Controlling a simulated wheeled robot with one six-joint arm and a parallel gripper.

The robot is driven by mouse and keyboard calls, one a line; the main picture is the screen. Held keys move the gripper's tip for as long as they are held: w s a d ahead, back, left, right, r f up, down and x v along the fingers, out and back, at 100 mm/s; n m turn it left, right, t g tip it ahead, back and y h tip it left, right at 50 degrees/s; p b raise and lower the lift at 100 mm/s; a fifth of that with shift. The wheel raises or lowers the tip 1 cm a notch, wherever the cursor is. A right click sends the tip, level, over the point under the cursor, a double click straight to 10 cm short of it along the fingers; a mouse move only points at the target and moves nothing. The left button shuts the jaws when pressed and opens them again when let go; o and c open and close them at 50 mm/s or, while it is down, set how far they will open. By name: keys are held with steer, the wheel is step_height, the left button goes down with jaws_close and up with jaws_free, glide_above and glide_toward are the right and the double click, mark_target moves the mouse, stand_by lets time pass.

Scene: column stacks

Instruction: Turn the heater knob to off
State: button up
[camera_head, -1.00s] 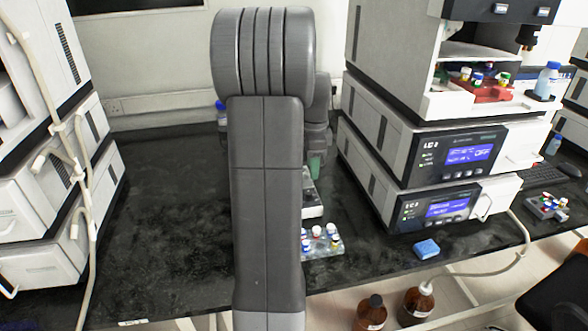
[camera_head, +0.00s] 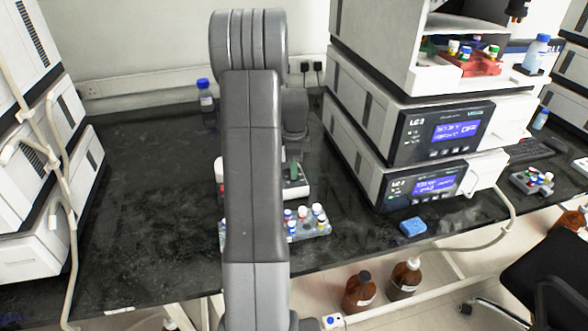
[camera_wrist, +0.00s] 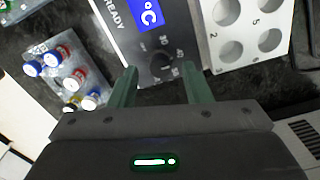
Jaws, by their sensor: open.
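The heater shows in the wrist view as a grey panel (camera_wrist: 128,38) with a blue "°C" display and the word "READY". Its dark round knob (camera_wrist: 161,64) sits below the display, with dial marks around it. My gripper (camera_wrist: 162,84) is open, its two green fingers apart on either side of the knob's position in the picture. I cannot tell whether they touch it or how far above it they are. The knob's pointer is too small to read. In the head view the white heater (camera_head: 298,191) is partly hidden by my arm, with a green fingertip (camera_head: 294,170) above it.
A clear rack (camera_wrist: 66,78) of capped vials stands left of the heater in the wrist view; a perforated white block (camera_wrist: 232,40) is on the right. In the head view, stacked LC units (camera_head: 395,130) stand right, a blue sponge (camera_head: 413,227) near the edge.

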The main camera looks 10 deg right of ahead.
steer(key=shift+f, duration=0.75)
jaws_close()
